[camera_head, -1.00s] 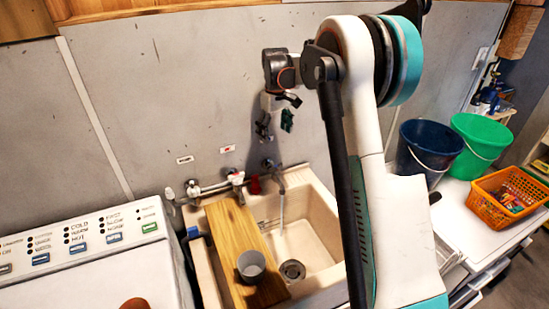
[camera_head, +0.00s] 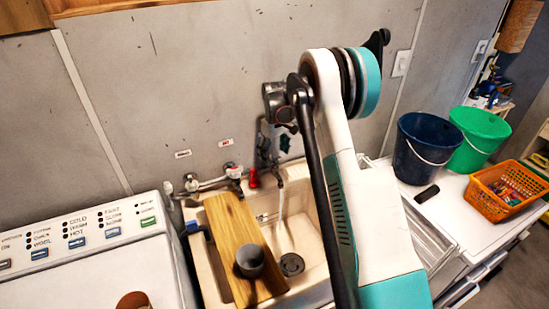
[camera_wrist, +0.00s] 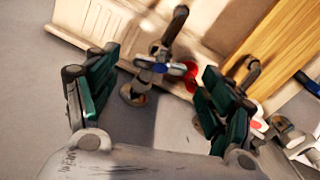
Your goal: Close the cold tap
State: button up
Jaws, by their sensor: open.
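In the head view water runs from the spout (camera_head: 280,182) into the sink (camera_head: 322,255). My gripper (camera_head: 273,151) is just above this tap, near the wall.
A wooden board (camera_head: 237,225) lies across the sink with a grey cup (camera_head: 250,261) on it. A mixer with two valves (camera_head: 213,182) is left of the tap. The washer (camera_head: 88,262) is at the left. Buckets (camera_head: 426,150) and an orange basket (camera_head: 492,210) stand on the right counter.

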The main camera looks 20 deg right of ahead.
jog(key=shift+f, duration=0.95)
jog(key=c, duration=1.1)
jog(key=shift+o, duration=0.2)
jog(key=shift+f+m+b, duration=0.1)
jog(key=shift+m+b, duration=0.55)
jog(key=shift+m, duration=0.15)
jog(key=shift+m+b, duration=0.4)
jog(key=shift+m, duration=0.6)
jog(key=o, duration=1.1)
jog(key=shift+c, duration=0.2)
